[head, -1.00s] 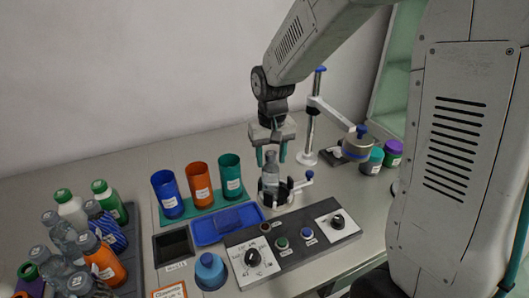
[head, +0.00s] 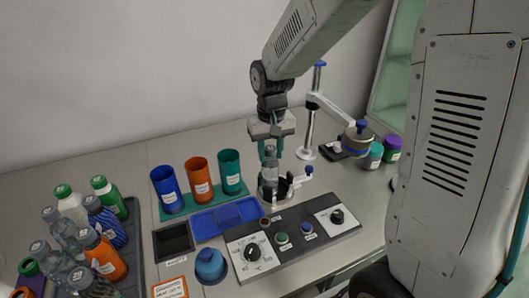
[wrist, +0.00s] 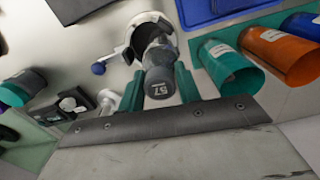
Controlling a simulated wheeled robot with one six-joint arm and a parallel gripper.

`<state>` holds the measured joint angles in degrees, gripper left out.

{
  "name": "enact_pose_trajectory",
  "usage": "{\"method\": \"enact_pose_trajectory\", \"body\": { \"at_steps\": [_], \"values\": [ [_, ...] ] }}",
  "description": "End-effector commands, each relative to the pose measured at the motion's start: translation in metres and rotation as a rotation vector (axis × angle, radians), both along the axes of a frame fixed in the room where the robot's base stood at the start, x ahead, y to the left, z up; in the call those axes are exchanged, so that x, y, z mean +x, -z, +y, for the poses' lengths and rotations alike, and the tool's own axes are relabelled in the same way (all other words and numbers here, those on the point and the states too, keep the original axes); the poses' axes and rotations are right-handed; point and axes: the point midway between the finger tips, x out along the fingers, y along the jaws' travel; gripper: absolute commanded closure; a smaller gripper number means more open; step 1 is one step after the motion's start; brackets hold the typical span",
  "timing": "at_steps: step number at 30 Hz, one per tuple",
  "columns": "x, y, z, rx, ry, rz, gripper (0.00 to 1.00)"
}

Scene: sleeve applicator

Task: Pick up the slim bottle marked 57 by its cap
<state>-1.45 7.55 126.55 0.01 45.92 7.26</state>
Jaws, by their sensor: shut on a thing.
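The slim bottle (head: 270,173) is clear with a grey cap and stands upright in the round clamp holder (head: 287,192) on the bench. In the wrist view the bottle's cap (wrist: 160,83) faces the camera and reads 57. My gripper (head: 270,151) comes down from above. Its teal fingers are shut on the cap, one on each side, as the wrist view shows (wrist: 161,86). The bottle's lower end is hidden inside the holder (wrist: 143,32).
Blue (head: 166,188), orange (head: 199,180) and teal (head: 229,171) cups stand left of the holder, behind a blue tray (head: 228,216). A control panel (head: 297,240) lies in front. A post with a side arm (head: 318,105) rises close behind right. Several bottles (head: 78,235) crowd the far left.

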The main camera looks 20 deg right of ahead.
Motion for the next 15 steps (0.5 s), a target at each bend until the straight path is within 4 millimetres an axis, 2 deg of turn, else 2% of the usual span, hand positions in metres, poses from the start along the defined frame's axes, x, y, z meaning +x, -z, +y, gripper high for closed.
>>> {"method": "enact_pose_trajectory", "body": {
  "at_steps": [15],
  "values": [
    [0.001, -0.03, 0.0, 0.0, 0.0, -0.003, 0.86]
  ]
}}
